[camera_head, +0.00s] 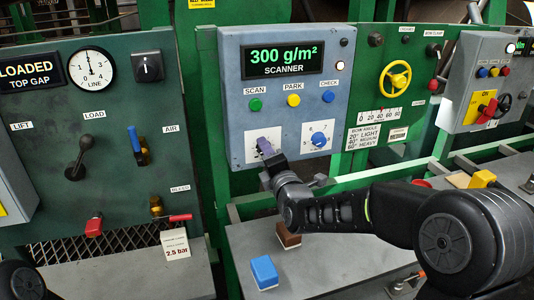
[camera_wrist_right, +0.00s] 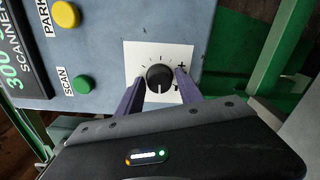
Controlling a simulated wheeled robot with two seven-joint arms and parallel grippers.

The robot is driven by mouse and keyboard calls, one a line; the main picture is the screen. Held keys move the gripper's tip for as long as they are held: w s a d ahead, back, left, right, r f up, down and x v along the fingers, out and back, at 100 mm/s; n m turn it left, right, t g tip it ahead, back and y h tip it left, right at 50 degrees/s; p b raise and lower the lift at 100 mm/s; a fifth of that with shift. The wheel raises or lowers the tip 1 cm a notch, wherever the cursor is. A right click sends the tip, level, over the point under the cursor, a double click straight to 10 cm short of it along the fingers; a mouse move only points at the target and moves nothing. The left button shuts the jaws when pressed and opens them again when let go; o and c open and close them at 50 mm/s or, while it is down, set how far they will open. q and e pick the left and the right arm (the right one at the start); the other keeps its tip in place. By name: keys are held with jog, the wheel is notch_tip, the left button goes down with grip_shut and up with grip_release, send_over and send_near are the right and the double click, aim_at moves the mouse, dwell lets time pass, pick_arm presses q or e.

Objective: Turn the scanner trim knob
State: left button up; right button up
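The trim knob (camera_wrist_right: 160,78) is a round black knob with a white pointer line, on a white plate (camera_wrist_right: 135,53) with tick marks and a plus sign. The plate sits at the lower left of the blue-grey scanner panel (camera_head: 232,110), below the green SCAN button (camera_head: 255,105). My right gripper (camera_head: 265,147) is at this plate and mostly hides the knob in the head view. In the right wrist view its two purple fingers (camera_wrist_right: 160,75) stand on either side of the knob, with a small gap showing on each side. My left gripper is out of view.
A second plate with a blue knob (camera_head: 318,139) is just right. The scanner display (camera_head: 283,59) reads 300 g/m². A yellow handwheel (camera_head: 395,79) is further right. A blue block (camera_head: 264,272) and a brown block (camera_head: 288,240) are on the grey ledge below.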

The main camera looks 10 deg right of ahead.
jog(key=shift+o, duration=0.9)
jog(key=s, duration=0.7)
jog(key=shift+s+d, duration=0.25)
jog(key=shift+s, duration=0.15)
